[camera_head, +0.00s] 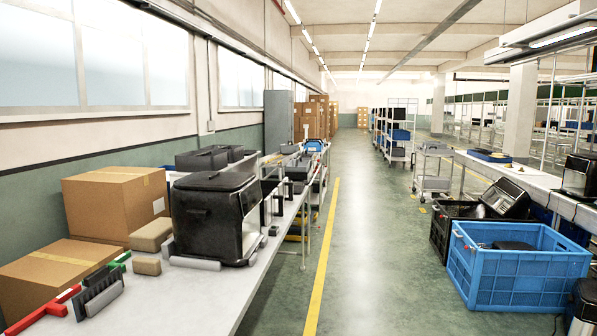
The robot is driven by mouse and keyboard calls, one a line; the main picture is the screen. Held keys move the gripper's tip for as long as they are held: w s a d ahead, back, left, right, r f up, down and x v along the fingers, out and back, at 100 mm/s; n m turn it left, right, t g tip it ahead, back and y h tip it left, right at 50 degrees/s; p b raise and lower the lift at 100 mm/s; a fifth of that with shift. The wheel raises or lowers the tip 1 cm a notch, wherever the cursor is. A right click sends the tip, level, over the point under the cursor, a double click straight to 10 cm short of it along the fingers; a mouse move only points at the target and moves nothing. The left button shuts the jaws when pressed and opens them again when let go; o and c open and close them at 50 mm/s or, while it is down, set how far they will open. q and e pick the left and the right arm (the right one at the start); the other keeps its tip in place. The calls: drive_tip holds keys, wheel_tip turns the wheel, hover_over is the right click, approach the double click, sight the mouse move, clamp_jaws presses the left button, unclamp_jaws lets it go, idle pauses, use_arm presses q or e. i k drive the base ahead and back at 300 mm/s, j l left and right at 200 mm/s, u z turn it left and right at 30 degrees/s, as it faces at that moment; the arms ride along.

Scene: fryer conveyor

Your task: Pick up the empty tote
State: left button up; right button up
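A large blue tote (515,288) is at the right, beside the right-hand conveyor or bench; a dark object (512,246) shows inside it, so it does not look empty. A black tote (440,236) stands just behind it, with a dark appliance (506,198) tilted at its right side. Whether the black tote is empty cannot be told. Part of another dark blue tote (571,230) shows behind the blue one, mostly hidden. Neither of my grippers is in view.
The right-hand bench (530,178) runs into the distance. The green floor aisle (375,250) between them is clear. Trolleys (432,170) stand farther back.

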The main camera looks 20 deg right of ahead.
sight(299, 165)
drive_tip(key=i+l+z, duration=0.35)
drive_tip(key=i+z, duration=0.6)
drive_tip(key=i, duration=1.4)
drive_tip(key=i+l, duration=0.1)
drive_tip(key=i, duration=3.35)
drive_tip(key=i+u, duration=0.5)
drive_tip(key=i+l+u, duration=0.35)
drive_tip(key=i+u, duration=0.15)
drive_tip(key=i+l+u, duration=0.45)
drive_tip(key=i+l, duration=0.05)
drive_tip(key=i, duration=0.05)
